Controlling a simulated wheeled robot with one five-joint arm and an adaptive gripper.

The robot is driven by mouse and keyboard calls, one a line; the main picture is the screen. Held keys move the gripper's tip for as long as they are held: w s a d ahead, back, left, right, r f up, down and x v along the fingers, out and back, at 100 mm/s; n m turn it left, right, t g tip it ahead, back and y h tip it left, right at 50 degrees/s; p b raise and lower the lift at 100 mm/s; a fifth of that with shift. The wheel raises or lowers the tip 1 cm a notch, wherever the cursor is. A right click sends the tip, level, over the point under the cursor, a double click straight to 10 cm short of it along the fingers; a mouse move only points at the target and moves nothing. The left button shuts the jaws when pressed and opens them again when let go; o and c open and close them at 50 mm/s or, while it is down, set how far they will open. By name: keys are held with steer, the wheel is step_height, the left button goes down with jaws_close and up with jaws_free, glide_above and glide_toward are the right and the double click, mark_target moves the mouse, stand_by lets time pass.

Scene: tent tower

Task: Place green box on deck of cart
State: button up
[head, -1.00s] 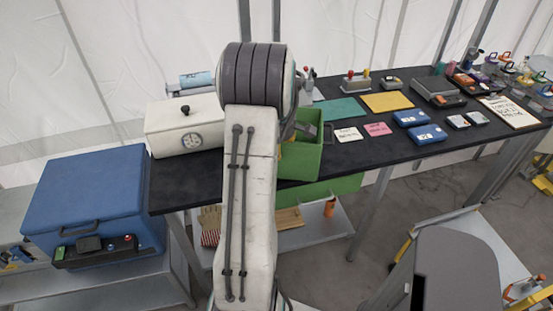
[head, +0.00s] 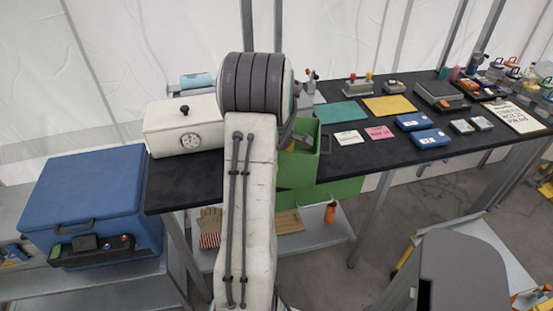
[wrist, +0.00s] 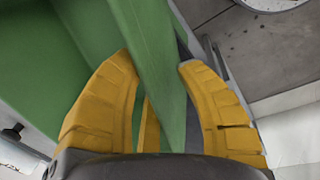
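The green box (head: 300,168) is at the near edge of the black table, partly hidden behind my arm. In the wrist view its green wall (wrist: 152,50) runs between the two yellow fingers of my gripper (wrist: 158,62). One finger is on each side of the wall, with the tips very close to it. I cannot tell whether they press on it. The gripper is mostly hidden by my arm in the head view. A low platform with yellow rails, which looks like the cart (head: 492,250), stands at the lower right, partly covered by a grey shape.
The black table (head: 350,160) holds a white oven-like box (head: 185,126), a green mat (head: 342,113), a yellow mat (head: 389,105) and blue cases (head: 429,138). A blue chest (head: 85,195) stands left. A shelf below holds gloves (head: 210,227) and an orange cylinder (head: 330,212). Open floor lies between table and cart.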

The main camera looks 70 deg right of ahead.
step_height(320, 180, up, 2)
steer(key=shift+a+r, duration=0.1)
steer(key=shift+a+r+b, duration=0.1)
steer(key=shift+r+b, duration=0.3)
steer(key=shift+b, duration=0.35)
step_height(320, 180, up, 9)
steer(key=a+b, duration=0.2)
steer(key=b, duration=0.2)
steer(key=w+a, duration=0.9)
steer(key=a, duration=0.3)
steer(key=a+f+m+t+y, duration=0.1)
steer(key=a+f+t, duration=0.1)
steer(key=a, duration=2)
steer(key=shift+w+m, duration=0.25)
steer(key=shift+m, duration=0.15)
steer(key=shift+o, duration=1)
steer(key=s+a+f+t+y, duration=0.1)
steer(key=s+a+f, duration=0.2)
steer(key=a, duration=0.4)
steer(key=shift+s+f+m, duration=0.25)
steer(key=shift+s+m, duration=0.15)
steer(key=shift+s, duration=0.5)
steer(key=shift+s+a+f, duration=0.15)
steer(key=shift+s+f, duration=0.05)
